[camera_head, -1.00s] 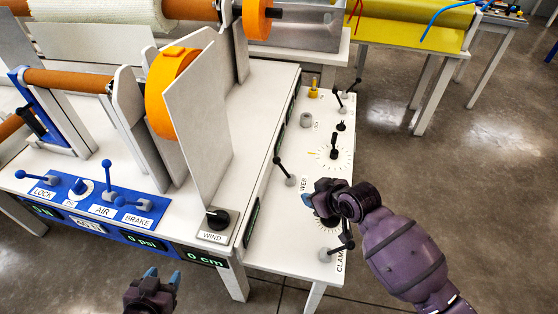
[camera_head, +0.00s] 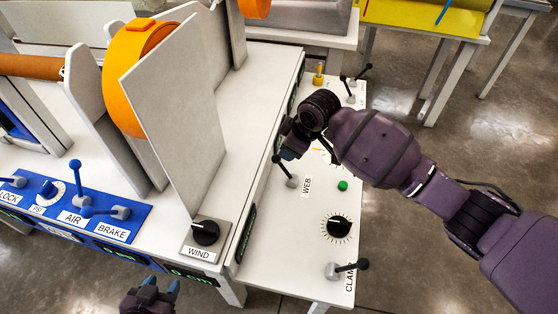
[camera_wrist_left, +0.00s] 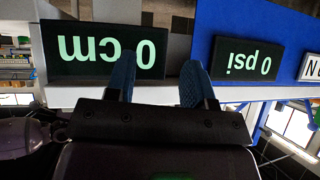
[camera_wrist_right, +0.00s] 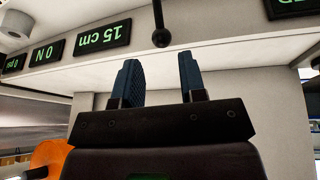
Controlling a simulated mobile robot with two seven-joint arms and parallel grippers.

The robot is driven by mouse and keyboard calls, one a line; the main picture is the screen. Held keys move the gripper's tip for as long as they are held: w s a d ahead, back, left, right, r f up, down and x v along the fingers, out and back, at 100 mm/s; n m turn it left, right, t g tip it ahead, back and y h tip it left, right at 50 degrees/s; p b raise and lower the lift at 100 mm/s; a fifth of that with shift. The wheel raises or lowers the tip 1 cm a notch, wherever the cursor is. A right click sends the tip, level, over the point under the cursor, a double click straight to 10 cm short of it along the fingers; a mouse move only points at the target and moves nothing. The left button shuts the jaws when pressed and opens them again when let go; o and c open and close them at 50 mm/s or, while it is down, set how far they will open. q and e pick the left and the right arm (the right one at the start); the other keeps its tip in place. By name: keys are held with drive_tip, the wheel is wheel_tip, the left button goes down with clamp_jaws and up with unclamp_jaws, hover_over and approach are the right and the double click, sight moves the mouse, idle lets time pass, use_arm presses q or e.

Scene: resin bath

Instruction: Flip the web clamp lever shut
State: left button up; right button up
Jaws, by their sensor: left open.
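A black-and-grey lever (camera_head: 285,172) stands by the WEB label on the white side panel. Its shaft leans up to the left and ends in a black ball. A second such lever (camera_head: 348,267) lies low beside the CLAMP label. My right gripper (camera_head: 284,150) is just above the WEB lever's ball. In the right wrist view a black lever ball (camera_wrist_right: 160,38) shows beyond the open fingertips, between their lines, with no contact visible. My left gripper (camera_head: 158,290) is open and empty, low in front of the machine; its wrist view shows both fingers (camera_wrist_left: 158,75) apart.
A dial knob (camera_head: 339,227) and a green button (camera_head: 343,185) sit on the same panel. More levers (camera_head: 352,85) stand at its far end. A tall grey plate (camera_head: 180,100) and an orange wheel (camera_head: 135,75) rise to the left. Open floor lies to the right.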

sight(280, 162)
drive_tip(key=b+x, duration=0.2)
drive_tip(key=x, duration=0.6)
drive_tip(key=shift+s+f, duration=0.1)
drive_tip(key=shift+f, duration=0.25)
drive_tip(key=shift+a+f+b, duration=0.1)
drive_tip(key=shift+f+b, duration=0.15)
drive_tip(key=shift+b, duration=0.05)
drive_tip(key=shift+w+a+f, duration=0.1)
drive_tip(key=shift+w+f, duration=0.1)
drive_tip(key=shift+w, duration=0.05)
drive_tip(key=c, duration=0.7)
clamp_jaws()
